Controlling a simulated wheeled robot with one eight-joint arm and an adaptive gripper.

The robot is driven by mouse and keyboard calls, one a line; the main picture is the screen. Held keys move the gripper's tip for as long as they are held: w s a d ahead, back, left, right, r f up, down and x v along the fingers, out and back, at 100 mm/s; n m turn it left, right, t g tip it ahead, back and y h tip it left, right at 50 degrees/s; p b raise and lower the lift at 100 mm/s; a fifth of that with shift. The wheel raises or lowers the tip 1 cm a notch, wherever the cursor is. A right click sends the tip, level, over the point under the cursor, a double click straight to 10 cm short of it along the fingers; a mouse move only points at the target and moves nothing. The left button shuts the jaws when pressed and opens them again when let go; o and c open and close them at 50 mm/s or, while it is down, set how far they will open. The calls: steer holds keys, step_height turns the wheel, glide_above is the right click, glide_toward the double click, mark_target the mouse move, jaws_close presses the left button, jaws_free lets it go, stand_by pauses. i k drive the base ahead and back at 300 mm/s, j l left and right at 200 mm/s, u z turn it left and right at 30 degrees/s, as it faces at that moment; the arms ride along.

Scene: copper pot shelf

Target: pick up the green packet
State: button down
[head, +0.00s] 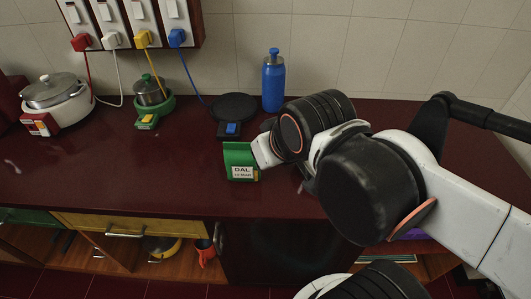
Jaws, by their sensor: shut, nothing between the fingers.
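The green packet (240,161) with a white label reading "DAL" stands upright on the dark red counter, near the middle of the head view. My arm reaches in from the right, and its white end, my gripper (263,153), is at the packet's right side. It overlaps the packet's right edge in the picture; I cannot tell whether they touch. The fingers are not clearly seen. My gripper is shut with nothing held. The dark arm links hide the counter to the right of the packet.
A round black hotplate (234,107) and a blue bottle (273,80) stand behind the packet. A small pot on a green cooker (152,97) and a white cooker (57,100) stand left. The counter left of the packet is clear. Wall sockets with coloured plugs (130,25) hang above.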

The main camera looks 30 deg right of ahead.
mark_target(241, 166)
steer(key=z, duration=0.95)
steer(key=k, duration=1)
steer(key=j+z, duration=0.05)
steer(key=j, duration=0.05)
